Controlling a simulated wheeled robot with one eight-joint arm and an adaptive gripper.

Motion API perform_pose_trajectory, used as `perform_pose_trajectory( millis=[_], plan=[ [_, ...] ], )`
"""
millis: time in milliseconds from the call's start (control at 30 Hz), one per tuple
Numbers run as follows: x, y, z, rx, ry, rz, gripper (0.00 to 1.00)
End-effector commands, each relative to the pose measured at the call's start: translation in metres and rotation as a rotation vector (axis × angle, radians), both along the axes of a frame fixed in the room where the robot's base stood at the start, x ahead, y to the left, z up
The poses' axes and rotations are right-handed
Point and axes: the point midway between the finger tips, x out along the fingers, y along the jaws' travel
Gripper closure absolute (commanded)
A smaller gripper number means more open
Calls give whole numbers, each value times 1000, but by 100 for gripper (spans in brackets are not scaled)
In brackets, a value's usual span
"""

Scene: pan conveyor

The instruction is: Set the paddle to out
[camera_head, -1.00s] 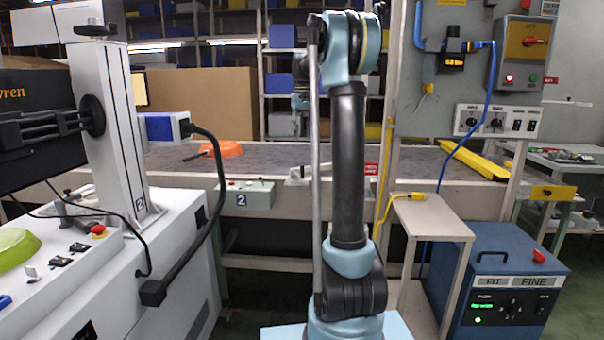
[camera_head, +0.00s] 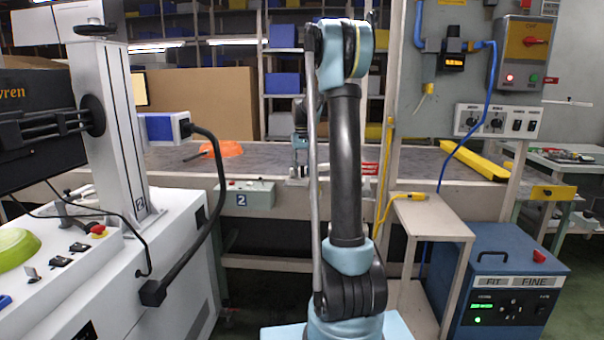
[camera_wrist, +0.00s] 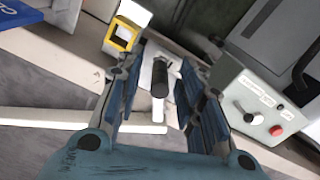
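In the wrist view a dark upright handle (camera_wrist: 159,82) stands on a pale bracket at the conveyor edge. A long white bar (camera_wrist: 80,118), apparently the paddle, runs across the grey belt beside it. My gripper (camera_wrist: 163,60) is open, with one finger on each side of the handle. I cannot tell whether either finger touches it. In the head view my gripper (camera_head: 300,160) is small and partly hidden behind my arm, low over the near edge of the conveyor (camera_head: 265,155). The bracket is mostly hidden there.
An orange pan (camera_head: 222,149) lies on the belt to the left. A yellow bar (camera_head: 474,160) lies at the right.

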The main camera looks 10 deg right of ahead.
Motion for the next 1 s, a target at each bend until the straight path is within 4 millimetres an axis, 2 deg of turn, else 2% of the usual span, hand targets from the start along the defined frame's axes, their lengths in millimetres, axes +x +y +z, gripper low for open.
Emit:
perform_pose_trajectory(
  millis=[133, 400, 467, 567, 1000],
  plan=[
    [0, 0, -7, 0, 0, 0, 65],
    [0, 0, -8, 0, 0, 0, 65],
    [0, 0, -8, 0, 0, 0, 77],
    [0, 0, -8, 0, 0, 0, 99],
    [-1, -8, -8, 0, 1, -36, 100]
  ],
)
